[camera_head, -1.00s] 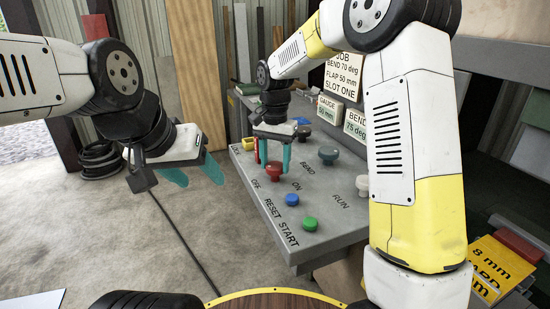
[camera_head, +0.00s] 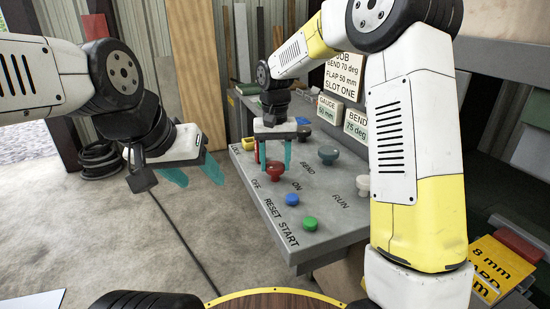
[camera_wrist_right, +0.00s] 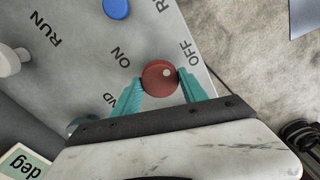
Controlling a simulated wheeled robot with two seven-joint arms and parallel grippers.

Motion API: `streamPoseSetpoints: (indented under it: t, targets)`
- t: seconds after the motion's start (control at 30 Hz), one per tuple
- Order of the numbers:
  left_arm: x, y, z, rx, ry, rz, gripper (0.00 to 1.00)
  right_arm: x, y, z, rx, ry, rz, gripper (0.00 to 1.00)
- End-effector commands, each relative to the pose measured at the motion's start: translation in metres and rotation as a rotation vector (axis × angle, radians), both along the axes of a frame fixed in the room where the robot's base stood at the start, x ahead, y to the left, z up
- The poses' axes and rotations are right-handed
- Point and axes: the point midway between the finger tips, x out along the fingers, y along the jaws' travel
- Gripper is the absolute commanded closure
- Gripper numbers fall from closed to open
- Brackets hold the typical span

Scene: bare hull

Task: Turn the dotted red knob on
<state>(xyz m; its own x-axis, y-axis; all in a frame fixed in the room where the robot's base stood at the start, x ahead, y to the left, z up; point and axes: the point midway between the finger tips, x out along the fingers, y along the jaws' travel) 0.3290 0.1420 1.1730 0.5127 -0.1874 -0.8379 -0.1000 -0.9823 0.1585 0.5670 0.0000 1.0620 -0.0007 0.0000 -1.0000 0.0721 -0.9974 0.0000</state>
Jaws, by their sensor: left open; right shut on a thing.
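The dotted red knob (camera_head: 275,171) stands on the sloping grey panel (camera_head: 325,215), between the OFF and ON labels. In the right wrist view the red knob (camera_wrist_right: 155,84) shows a pale dot on its upper right, on the side nearer OFF. My right gripper (camera_head: 275,163) reaches down from above, its teal fingers shut on the knob's two sides. The right wrist view shows the same fingertips (camera_wrist_right: 160,82) against the knob. My left gripper (camera_head: 197,176) is open and empty, over the floor left of the panel.
A blue button (camera_head: 291,199) and a green button (camera_head: 309,223) sit near the panel's front. A grey-green knob (camera_head: 329,153), another red knob (camera_head: 303,131) and a white knob (camera_head: 362,182) stand farther back or right. Sign cards (camera_head: 331,109) rise behind. The floor at left is mostly clear.

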Motion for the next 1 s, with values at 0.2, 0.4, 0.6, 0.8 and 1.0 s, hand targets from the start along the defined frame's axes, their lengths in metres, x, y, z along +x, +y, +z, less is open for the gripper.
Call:
streamPoseSetpoints:
  t: [0.2, 0.4, 0.6, 0.8, 1.0]
  targets:
    - [0.0000, 0.0000, 0.0000, 0.000, 0.000, 0.000, 0.43, 0.0005, -0.0002, 0.0007, 0.000, -0.002, 0.204, 0.90]
    - [0.0000, 0.0000, 0.0000, 0.000, 0.000, 0.000, 0.43, 0.0005, 0.0003, 0.0008, 0.001, -0.002, 0.395, 0.90]
    - [0.0000, 0.0000, 0.0000, 0.000, 0.000, 0.000, 0.43, 0.0006, 0.0000, 0.0008, 0.002, -0.003, 0.584, 0.90]
    - [0.0000, 0.0000, 0.0000, 0.000, 0.000, 0.000, 0.43, 0.0008, -0.0001, 0.0007, 0.000, -0.003, 0.767, 0.90]
    - [0.0000, 0.0000, 0.0000, 0.000, 0.000, 0.000, 0.43, 0.0007, 0.0001, 0.0008, 0.001, -0.003, 0.922, 0.90]
